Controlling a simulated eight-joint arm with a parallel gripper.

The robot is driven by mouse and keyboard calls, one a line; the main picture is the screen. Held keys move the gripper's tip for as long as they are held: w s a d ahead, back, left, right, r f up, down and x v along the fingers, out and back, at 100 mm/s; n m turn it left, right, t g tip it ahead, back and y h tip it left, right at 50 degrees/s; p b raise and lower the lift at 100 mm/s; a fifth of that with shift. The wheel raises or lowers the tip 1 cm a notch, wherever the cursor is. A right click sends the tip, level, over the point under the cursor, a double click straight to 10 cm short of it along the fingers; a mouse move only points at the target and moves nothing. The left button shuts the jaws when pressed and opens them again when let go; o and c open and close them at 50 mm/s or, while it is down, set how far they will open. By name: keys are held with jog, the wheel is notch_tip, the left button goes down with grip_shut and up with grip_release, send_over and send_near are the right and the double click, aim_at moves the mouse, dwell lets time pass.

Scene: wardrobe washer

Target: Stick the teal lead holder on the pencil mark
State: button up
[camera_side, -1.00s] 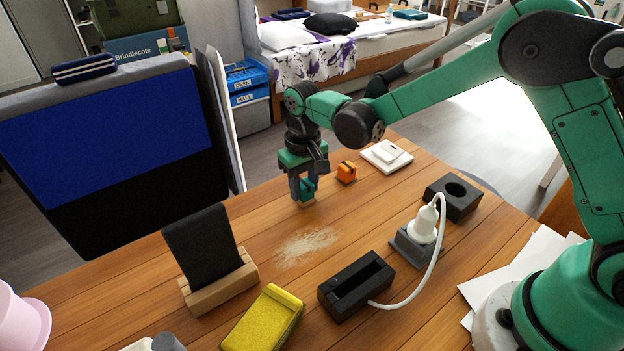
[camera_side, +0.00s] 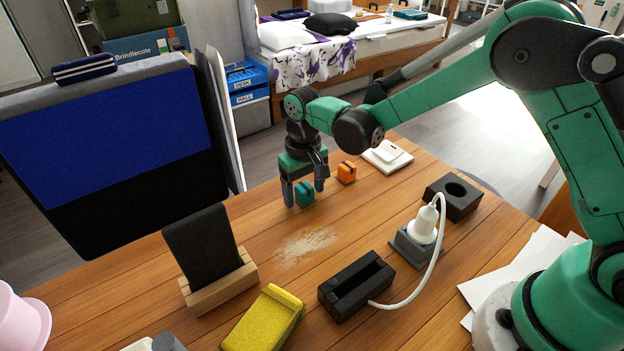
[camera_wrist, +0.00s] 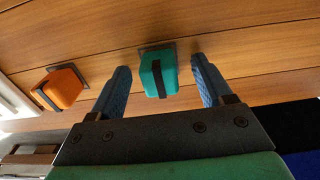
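The teal lead holder (camera_side: 305,194) stands on the wooden table toward the far side. In the wrist view the same teal holder (camera_wrist: 157,76) is a rounded block with a dark slot across it, on a small grey base against the wood. My gripper (camera_side: 304,197) is open, its two blue fingers on either side of the holder. In the wrist view the open gripper (camera_wrist: 160,66) shows a gap between each finger and the holder. I cannot make out the pencil mark in any view.
An orange holder (camera_side: 346,172) stands close to the right, with a white switch (camera_side: 387,156) beyond it. A pale dusty patch (camera_side: 307,245) lies nearer. A phone stand (camera_side: 218,283), a yellow sponge (camera_side: 263,318), a black slotted block (camera_side: 356,286) and a plug (camera_side: 423,226) stand around it.

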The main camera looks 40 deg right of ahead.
jog(key=shift+r, duration=0.1)
jog(key=shift+r, duration=3.45)
jog(key=shift+r, duration=0.15)
jog(key=s+d+r+t, duration=0.3)
jog(key=s+d, duration=0.1)
jog(key=s, duration=0.2)
jog(key=s+d+r+t, duration=0.3)
jog(key=s+d+t, duration=0.1)
jog(key=s, duration=0.3)
